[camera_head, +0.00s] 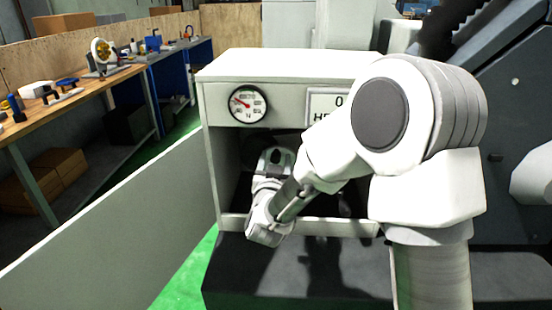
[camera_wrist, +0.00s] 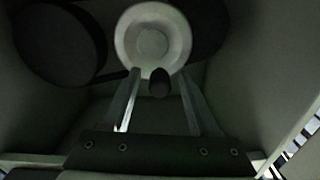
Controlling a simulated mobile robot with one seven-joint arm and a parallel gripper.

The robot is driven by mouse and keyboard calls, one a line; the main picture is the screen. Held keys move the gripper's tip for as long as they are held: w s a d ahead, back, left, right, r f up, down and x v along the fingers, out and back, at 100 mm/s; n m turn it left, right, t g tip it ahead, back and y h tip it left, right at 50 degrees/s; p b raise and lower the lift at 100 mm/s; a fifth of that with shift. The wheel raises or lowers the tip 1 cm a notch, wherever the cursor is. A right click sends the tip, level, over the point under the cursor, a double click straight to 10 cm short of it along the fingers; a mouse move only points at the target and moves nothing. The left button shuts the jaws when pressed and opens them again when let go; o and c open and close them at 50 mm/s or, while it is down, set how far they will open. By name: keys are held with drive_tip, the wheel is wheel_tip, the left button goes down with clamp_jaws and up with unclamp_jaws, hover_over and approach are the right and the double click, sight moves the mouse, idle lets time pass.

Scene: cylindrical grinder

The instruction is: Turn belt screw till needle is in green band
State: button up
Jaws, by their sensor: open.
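The round gauge (camera_head: 248,103) is on the front of the pale machine housing. A red mark shows on the left of its white face; I cannot make out a green band or be sure of the needle. In the wrist view, a small dark rounded knob (camera_wrist: 159,84), seemingly the belt screw, stands between the fingers of my gripper (camera_wrist: 159,74). The fingers are open, with a visible gap on each side of it. A pale round disc (camera_wrist: 125,38) is behind it. In the head view my gripper is inside the housing opening, its fingertips hidden.
A large dark pulley (camera_wrist: 58,44) is at the left inside the housing. The housing's walls and front lip (camera_head: 340,228) close in around my wrist. A sign (camera_head: 326,96) is beside the gauge. A low grey panel (camera_head: 120,235) and a workbench (camera_head: 75,103) stand to the left.

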clamp_jaws()
drive_tip(key=shift+b, duration=0.4)
drive_tip(key=m+b, duration=0.2)
drive_tip(key=b, duration=0.1)
drive_tip(key=d+m+b, duration=0.1)
drive_tip(key=m+b, duration=0.1)
drive_tip(key=shift+d+f+b, duration=0.15)
drive_tip(key=shift+f+b, duration=0.05)
drive_tip(key=shift+b, duration=0.2)
drive_tip(key=m+b, duration=0.2)
drive_tip(key=d+m+b, duration=0.1)
drive_tip(key=b, duration=0.1)
drive_tip(key=shift+m, duration=0.4)
drive_tip(key=shift+r+b, duration=0.1)
drive_tip(key=shift+b, duration=0.25)
